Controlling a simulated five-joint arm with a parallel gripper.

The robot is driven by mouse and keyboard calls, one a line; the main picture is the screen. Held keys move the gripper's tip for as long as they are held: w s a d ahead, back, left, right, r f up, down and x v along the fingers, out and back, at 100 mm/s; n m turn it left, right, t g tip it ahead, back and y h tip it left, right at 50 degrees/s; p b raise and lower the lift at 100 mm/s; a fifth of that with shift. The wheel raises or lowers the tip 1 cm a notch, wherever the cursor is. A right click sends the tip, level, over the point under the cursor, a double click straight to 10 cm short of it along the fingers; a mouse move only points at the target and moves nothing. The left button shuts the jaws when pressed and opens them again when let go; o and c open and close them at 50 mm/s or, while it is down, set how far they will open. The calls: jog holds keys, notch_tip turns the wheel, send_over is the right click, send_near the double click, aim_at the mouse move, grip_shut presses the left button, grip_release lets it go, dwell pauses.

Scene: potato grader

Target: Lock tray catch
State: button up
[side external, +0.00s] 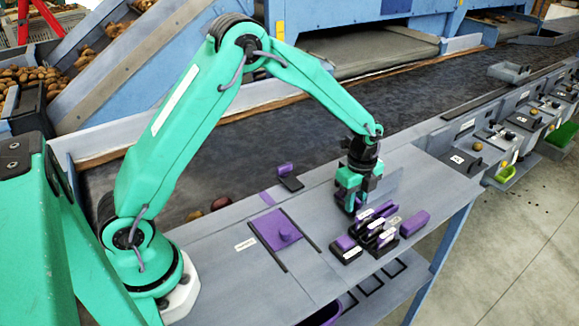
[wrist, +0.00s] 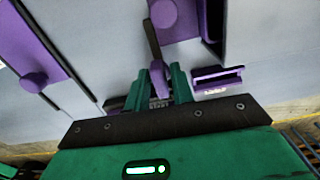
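My gripper (side external: 350,209) points down at the panel, at the left end of a cluster of purple pieces in black holders (side external: 378,233). In the wrist view, its two green fingers (wrist: 160,76) stand apart, on either side of a narrow purple lever (wrist: 157,78). I cannot tell whether they press on it. A dark bar runs up from the lever toward a larger purple part (wrist: 176,18). Which piece is the tray catch is not clear. The lever's base is partly hidden by the fingers.
A purple plate with a round knob (side external: 275,230) lies between dark rails left of my gripper; it also shows in the wrist view (wrist: 32,62). A purple-handled black block (side external: 289,178) stands behind. Another labelled purple piece (wrist: 217,78) is close right of the fingers. The panel's right end is clear.

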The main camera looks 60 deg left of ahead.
jog(key=shift+r, duration=2.15)
jog(key=shift+s+a+r, duration=0.1)
jog(key=shift+s+r, duration=0.05)
jog(key=shift+r, duration=0.25)
jog(key=s+a+r+n+t, duration=0.1)
jog(key=s+a+r+n, duration=0.1)
jog(key=s+r+n, duration=0.45)
jog(key=s+a+r+n+t, duration=0.1)
jog(key=s+r+n, duration=0.4)
jog(key=s, duration=0.5)
jog(key=s+a+r+n+t, duration=0.2)
jog(key=s+r+n+t, duration=0.1)
jog(key=s+r+n, duration=0.2)
jog(key=shift+s+a+r+n+t, duration=0.25)
jog(key=shift+s+n, duration=0.7)
jog(key=shift+s, duration=1.4)
